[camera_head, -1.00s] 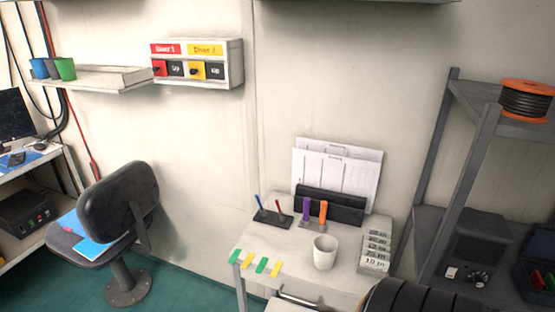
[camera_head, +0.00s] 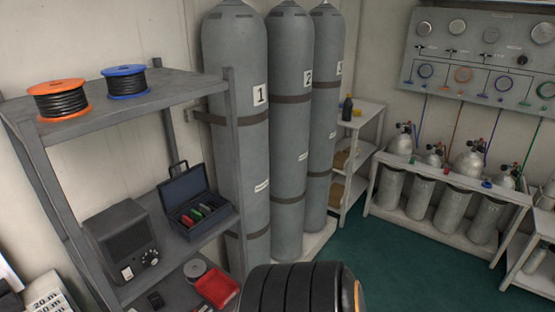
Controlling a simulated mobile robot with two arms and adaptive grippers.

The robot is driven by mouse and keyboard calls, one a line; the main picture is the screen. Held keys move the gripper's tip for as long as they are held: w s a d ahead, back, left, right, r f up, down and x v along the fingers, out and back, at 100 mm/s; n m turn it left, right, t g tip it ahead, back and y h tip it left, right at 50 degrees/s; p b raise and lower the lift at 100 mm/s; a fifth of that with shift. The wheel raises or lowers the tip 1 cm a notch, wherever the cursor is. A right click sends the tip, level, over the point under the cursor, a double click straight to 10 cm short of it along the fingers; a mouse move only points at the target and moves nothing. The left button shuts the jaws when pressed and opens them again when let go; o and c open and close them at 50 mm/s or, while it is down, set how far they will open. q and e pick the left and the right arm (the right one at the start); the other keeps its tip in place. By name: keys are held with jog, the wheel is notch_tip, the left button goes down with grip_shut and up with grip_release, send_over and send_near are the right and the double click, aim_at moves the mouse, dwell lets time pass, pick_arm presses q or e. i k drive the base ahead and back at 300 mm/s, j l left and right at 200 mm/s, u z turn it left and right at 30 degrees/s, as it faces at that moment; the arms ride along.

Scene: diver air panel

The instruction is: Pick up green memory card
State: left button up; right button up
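An open dark blue case (camera_head: 183,188) stands on the middle shelf of the grey rack at the left. Small red and green pieces lie in it in a row. A green piece (camera_head: 196,215) is among them; it is too small to tell whether it is a memory card. Neither of my grippers is in view, so their distance from the case and what they hold do not show.
A dark grey box with knobs (camera_head: 122,243) stands left of the case. Orange (camera_head: 60,99) and blue (camera_head: 126,82) cable reels sit on the top shelf. A red tray (camera_head: 218,286) is lower down. Tall grey cylinders (camera_head: 240,130) stand right of the rack. Green floor (camera_head: 395,265) is clear.

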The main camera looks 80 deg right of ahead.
aim_at(197, 216)
jog(key=z, duration=1.85)
jog(key=l, duration=0.1)
